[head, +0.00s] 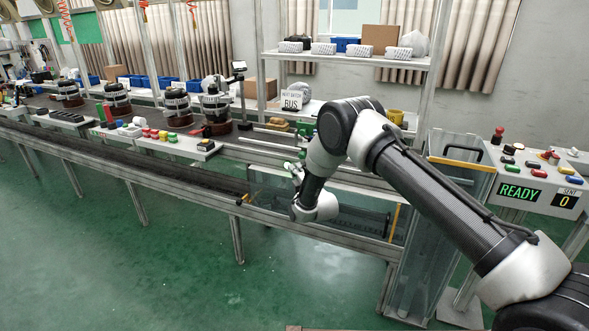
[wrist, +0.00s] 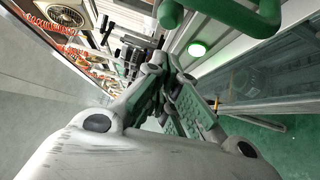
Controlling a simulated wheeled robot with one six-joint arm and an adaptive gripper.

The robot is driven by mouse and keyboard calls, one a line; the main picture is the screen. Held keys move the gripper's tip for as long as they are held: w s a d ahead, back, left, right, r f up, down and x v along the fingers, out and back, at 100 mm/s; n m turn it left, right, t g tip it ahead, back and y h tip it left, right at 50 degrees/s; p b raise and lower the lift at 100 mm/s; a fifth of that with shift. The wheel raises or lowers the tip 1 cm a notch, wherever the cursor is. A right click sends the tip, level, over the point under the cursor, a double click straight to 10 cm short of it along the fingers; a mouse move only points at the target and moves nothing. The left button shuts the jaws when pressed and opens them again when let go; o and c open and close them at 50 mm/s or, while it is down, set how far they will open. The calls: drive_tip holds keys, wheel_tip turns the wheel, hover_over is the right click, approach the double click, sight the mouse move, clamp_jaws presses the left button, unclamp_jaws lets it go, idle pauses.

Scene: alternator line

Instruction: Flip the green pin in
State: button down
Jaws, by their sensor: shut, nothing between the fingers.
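A thick green bent bar (wrist: 245,18), which looks like the green pin, crosses the top of the wrist view and runs out of frame. A rounded green end (wrist: 170,12) hangs to its left; I cannot tell whether the two join. In the head view my gripper (head: 292,170) is at the line's rail, and my arm hides part of that area.
A clear guard panel (head: 445,220) stands right of my gripper, beside a console reading READY (head: 520,192). The green floor (head: 130,260) in front is clear.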

drive_tip(key=v, duration=0.8)
drive_tip(key=shift+s, duration=0.4)
drive_tip(key=shift+d, duration=0.1)
